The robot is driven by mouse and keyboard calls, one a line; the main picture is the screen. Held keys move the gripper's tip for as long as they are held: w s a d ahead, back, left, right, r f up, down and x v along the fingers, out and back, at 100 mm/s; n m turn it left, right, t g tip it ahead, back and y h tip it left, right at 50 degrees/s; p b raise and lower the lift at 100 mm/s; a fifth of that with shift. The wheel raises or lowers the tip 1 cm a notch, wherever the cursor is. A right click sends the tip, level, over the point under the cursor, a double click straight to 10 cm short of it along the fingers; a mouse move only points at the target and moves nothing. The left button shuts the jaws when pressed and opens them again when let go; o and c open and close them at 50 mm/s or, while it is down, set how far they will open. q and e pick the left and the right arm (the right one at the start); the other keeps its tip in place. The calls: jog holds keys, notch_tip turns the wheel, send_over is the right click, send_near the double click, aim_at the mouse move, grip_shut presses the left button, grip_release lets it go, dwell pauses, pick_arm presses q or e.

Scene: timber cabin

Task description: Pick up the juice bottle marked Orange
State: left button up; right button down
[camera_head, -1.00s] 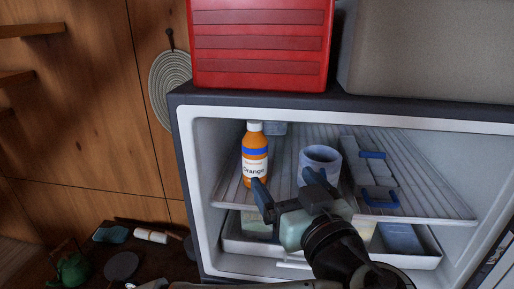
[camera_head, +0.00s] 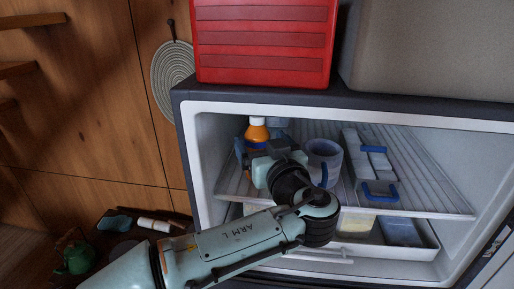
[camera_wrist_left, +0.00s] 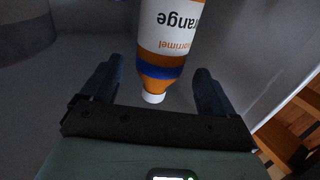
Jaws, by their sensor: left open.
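The orange juice bottle (camera_head: 257,132) with a white cap stands upright on the upper wire shelf at the left inside the open fridge. My left gripper (camera_head: 252,150) is in front of it and hides its lower part and label. In the left wrist view the bottle (camera_wrist_left: 172,35) appears upside down, with its label reading "range" and its cap towards the palm. The open fingers of the left gripper (camera_wrist_left: 158,85) lie to either side of it in that picture, with gaps on both sides. I cannot tell how far the bottle is between them. My right gripper is not in view.
A pale blue mug (camera_head: 325,160) stands on the shelf (camera_head: 433,200) just right of my gripper. A grey container with blue handles (camera_head: 366,165) is further right. The fridge's left wall is close to the bottle. A red crate (camera_head: 265,45) sits on top.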

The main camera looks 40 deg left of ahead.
pick_arm(q)
jog(key=shift+w+a, duration=0.5)
jog(key=shift+a, duration=0.05)
jog(key=shift+s, duration=0.1)
jog(key=c, duration=1.4)
jog(key=shift+o, duration=0.2)
jog(key=shift+r, duration=0.15)
